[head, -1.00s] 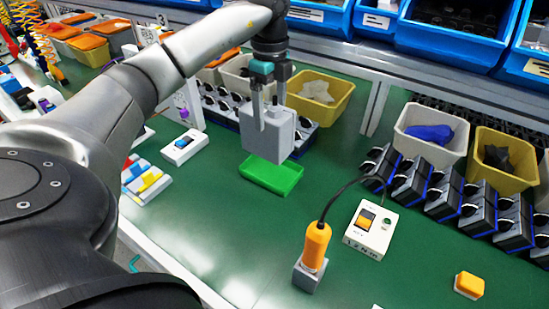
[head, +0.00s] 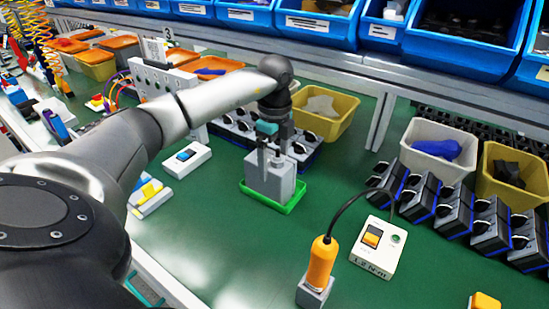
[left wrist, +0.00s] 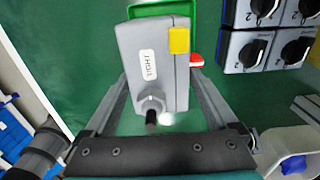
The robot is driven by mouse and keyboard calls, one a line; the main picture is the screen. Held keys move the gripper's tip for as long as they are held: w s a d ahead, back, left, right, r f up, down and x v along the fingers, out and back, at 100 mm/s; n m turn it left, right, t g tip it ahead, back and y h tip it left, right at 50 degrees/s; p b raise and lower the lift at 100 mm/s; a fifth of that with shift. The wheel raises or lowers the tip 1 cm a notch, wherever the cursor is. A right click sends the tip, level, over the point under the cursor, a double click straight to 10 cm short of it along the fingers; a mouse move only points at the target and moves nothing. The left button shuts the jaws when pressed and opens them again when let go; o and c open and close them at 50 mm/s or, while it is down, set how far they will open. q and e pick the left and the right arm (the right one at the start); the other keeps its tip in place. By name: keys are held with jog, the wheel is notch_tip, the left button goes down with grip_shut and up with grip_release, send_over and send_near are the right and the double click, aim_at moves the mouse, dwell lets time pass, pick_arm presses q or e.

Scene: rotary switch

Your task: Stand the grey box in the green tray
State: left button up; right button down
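The grey box (head: 268,183) stands upright, its lower end inside the green tray (head: 289,209); the tray's front rim shows below it. Whether its base rests on the tray floor I cannot tell. My left gripper (head: 272,156) is above the box, with its fingers down along opposite sides. In the left wrist view the box (left wrist: 150,68) has a white label, a yellow patch and a grey nut-like fitting. The left gripper (left wrist: 158,80) is shut on it there. Part of the tray (left wrist: 192,10) shows beyond the box. My right gripper is not in view.
A row of black switch units (head: 238,128) and a yellow bin (head: 325,112) stand behind the tray. A white switch box (head: 187,158) is to the left. An orange-handled tool (head: 320,265) and a white button box (head: 377,248) are to the right. The green bench in front is clear.

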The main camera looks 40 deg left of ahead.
pick_arm(q)
jog(key=shift+o, duration=0.6)
jog(key=shift+w+r, duration=0.1)
jog(key=shift+r, duration=0.15)
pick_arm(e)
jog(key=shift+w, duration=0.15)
pick_arm(q)
jog(key=shift+r, duration=0.15)
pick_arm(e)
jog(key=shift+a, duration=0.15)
pick_arm(q)
jog(key=shift+r, duration=0.35)
notch_tip(320, 180, up, 5)
jog(key=shift+r+p, duration=0.1)
jog(key=shift+p, duration=0.8)
notch_tip(320, 180, up, 6)
jog(key=p, duration=0.1)
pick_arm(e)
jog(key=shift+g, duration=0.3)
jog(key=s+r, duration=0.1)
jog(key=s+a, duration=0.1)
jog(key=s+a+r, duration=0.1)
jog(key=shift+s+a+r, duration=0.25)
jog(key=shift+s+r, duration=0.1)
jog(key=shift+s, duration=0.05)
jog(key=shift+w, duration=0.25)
